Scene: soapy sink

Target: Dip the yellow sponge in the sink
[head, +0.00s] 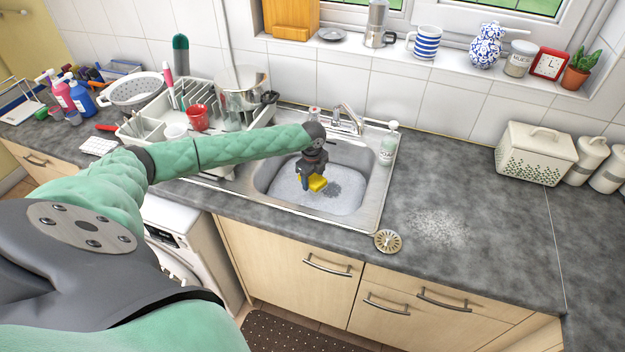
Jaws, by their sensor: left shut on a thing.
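The yellow sponge (318,183) is in the grip of my left gripper (311,181), which points down over the sink basin. The metal sink (377,188) holds white, soapy suds (290,190) with a darker patch beside the sponge. The sponge is at or just above the suds; I cannot tell if it touches them. The gripper partly hides the sponge. My left arm reaches in from the left across the drainer side. My right gripper does not show.
A dish rack (150,133) with a red mug (198,117) and a steel pot (240,90) stands left of the sink. A strainer (388,241) lies on the front counter. Counter to the right is mostly clear.

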